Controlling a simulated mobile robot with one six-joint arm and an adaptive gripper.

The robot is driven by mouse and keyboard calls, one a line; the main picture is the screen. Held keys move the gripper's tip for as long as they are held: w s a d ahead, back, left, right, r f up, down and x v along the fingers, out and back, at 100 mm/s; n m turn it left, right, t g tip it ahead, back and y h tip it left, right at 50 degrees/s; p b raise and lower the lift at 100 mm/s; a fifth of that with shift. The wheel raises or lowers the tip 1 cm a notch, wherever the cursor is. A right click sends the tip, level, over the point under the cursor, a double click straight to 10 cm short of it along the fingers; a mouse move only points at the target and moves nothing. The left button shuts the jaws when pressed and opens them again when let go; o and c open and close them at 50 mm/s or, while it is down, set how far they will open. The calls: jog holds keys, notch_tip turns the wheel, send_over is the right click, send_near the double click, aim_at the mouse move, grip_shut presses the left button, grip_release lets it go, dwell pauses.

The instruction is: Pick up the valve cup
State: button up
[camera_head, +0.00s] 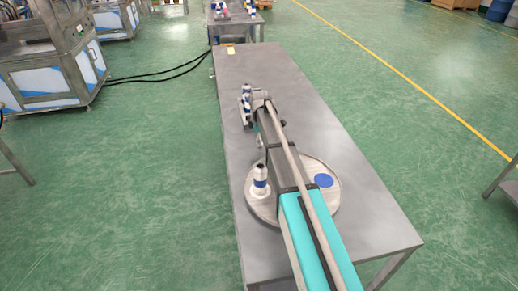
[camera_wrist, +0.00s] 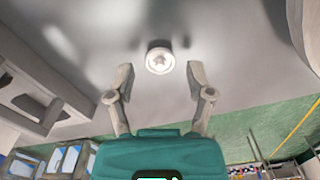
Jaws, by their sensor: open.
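The valve cup (camera_wrist: 159,61) is a small round pale disc with a raised centre, seen in the wrist view against a grey metallic surface. My gripper (camera_wrist: 161,70) is open, with one finger on each side of the cup in the picture. Clear gaps show between the cup and both fingers, and nothing is held. I cannot tell the height of the fingertips over the cup. In the head view my arm reaches along the long grey table (camera_head: 345,170); the cup cannot be made out there.
A round grey plate (camera_head: 262,214) with a blue disc (camera_head: 323,180) lies on the near part of the table, partly under my arm. A small yellow object (camera_head: 230,49) is at the table's far end. A machine (camera_head: 45,80) stands at left. The table's right side is clear.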

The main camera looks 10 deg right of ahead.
jog(key=shift+f+b, duration=0.45)
jog(key=shift+f, duration=0.3)
jog(key=c, duration=0.6)
